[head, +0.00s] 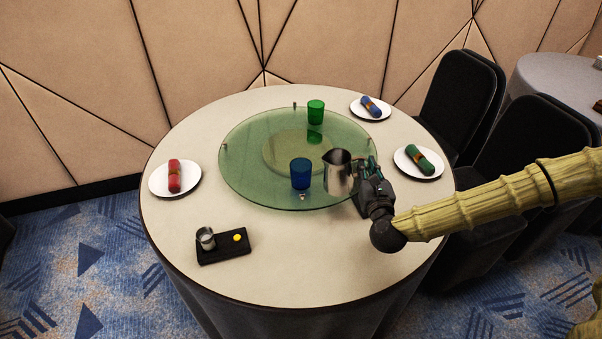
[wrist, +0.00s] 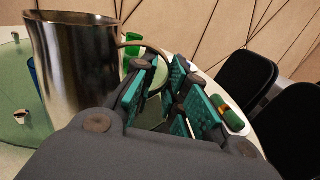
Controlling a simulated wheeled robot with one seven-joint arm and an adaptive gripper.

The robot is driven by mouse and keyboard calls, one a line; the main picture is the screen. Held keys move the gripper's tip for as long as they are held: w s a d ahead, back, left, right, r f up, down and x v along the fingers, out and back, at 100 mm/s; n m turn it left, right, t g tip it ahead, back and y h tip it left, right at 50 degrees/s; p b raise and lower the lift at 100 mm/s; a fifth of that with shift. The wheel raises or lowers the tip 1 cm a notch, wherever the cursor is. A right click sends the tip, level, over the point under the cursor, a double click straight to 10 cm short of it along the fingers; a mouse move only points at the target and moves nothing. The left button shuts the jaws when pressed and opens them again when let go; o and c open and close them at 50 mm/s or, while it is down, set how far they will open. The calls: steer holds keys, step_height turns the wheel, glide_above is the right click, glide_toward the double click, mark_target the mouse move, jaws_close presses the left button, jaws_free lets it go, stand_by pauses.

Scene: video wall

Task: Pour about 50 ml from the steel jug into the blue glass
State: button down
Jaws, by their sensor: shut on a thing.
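The steel jug (head: 338,173) is upright at the right front part of the glass turntable, and it fills the left of the wrist view (wrist: 80,65). My gripper (head: 364,178) is to its right, shut on the jug's handle; its teal finger pads also show in the wrist view (wrist: 165,92). The blue glass (head: 300,174) stands upright on the turntable just left of the jug, with a small gap between them in the head view. In the wrist view the jug hides most of the blue glass (wrist: 34,75). I cannot see what is inside the jug.
A green glass (head: 316,112) stands at the back of the turntable (head: 245,160). White plates with rolled napkins lie around the table's edge. A black tray (head: 223,246) with a small metal cup (head: 205,238) and a yellow item is at front left. Dark chairs (head: 460,105) stand at right.

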steer(key=shift+n+y, duration=0.3)
steer(key=shift+y, duration=0.5)
steer(key=w+f+b, duration=0.1)
steer(key=w+b, duration=0.1)
steer(key=b, duration=0.2)
steer(key=w+d+f+b, duration=0.1)
steer(key=w+f+b, duration=0.1)
steer(key=b, duration=0.3)
steer(key=w+f+b, duration=0.2)
steer(key=w+b, duration=0.1)
steer(key=b, duration=0.1)
steer(key=shift+w+d+b, duration=0.3)
steer(key=shift+b, duration=0.05)
steer(key=shift+y, duration=0.6)
steer(key=w+b, duration=0.1)
steer(key=b, duration=0.2)
steer(key=w+d+f+b, duration=0.1)
steer(key=b, duration=0.2)
steer(key=w+b, duration=0.1)
steer(key=b, duration=0.2)
steer(key=shift+w+d+f+b, duration=0.15)
steer(key=shift+w+f+b, duration=0.1)
steer(key=shift+w+b, duration=0.15)
steer(key=shift+w+d+g+b, duration=0.2)
steer(key=shift+w+g+b, duration=0.15)
steer(key=shift+b, duration=0.8)
steer(key=shift+w+b, duration=0.15)
steer(key=shift+b, duration=0.25)
steer(key=shift+r, duration=0.2)
